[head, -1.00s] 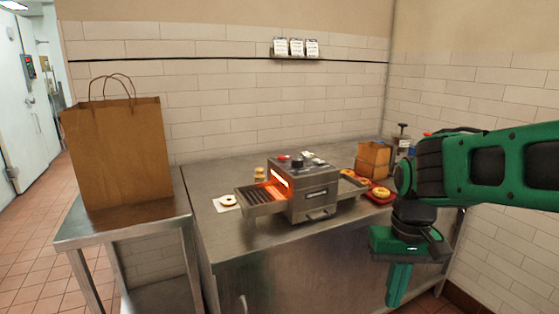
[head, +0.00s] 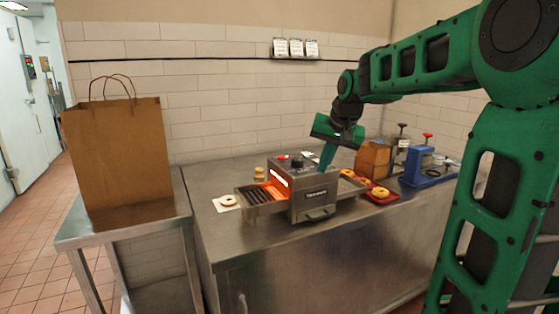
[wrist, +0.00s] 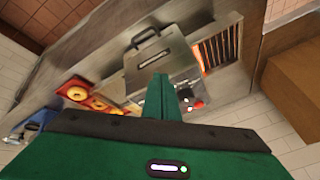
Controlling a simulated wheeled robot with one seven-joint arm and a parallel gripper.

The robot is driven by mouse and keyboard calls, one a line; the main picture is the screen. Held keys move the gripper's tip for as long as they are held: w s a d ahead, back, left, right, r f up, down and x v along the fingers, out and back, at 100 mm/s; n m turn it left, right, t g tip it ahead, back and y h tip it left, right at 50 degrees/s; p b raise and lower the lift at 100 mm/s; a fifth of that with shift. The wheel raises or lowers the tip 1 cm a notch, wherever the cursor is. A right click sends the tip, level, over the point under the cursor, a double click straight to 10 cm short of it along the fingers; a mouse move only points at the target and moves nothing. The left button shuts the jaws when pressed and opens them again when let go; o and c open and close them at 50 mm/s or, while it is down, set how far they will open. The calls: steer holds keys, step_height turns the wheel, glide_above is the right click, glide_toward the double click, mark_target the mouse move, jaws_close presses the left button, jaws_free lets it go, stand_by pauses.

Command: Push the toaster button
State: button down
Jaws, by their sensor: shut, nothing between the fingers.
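The toaster (head: 312,198) is a steel conveyor type on the steel counter, with its heating opening glowing orange at the left. Its top carries a red button (head: 282,157) and a dark knob (head: 297,163). In the wrist view the toaster (wrist: 162,66) lies beyond the fingers, with a red control (wrist: 198,104) and small white marks just right of the fingertips. My green gripper (head: 325,168) points down over the right part of the toaster top, fingers shut and empty. It hides part of the top panel. I cannot tell whether the fingertips touch it.
A red tray (head: 382,197) with bagels, a brown box (head: 372,158) and a blue press-like device (head: 428,167) stand right of the toaster. A bagel on white paper (head: 228,201) lies to its left. A large paper bag (head: 117,155) stands on a side table.

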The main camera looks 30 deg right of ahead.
mark_target(283, 158)
steer(key=w+a+r+t, duration=0.1)
steer(key=w+r, duration=0.2)
steer(key=w, duration=0.3)
steer(key=w+a+r+t+y, duration=0.1)
steer(key=w+r, duration=0.2)
steer(key=w, duration=0.4)
steer(key=w+a+r+t, duration=0.1)
steer(key=w+r, duration=0.2)
steer(key=w, duration=0.4)
steer(key=shift+t, duration=0.3)
steer(key=shift+s+f, duration=0.1)
steer(key=shift+f, duration=4.25)
steer(key=shift+f, duration=0.1)
steer(key=shift+f, duration=0.25)
steer(key=shift+f, duration=0.45)
steer(key=shift+r, duration=0.85)
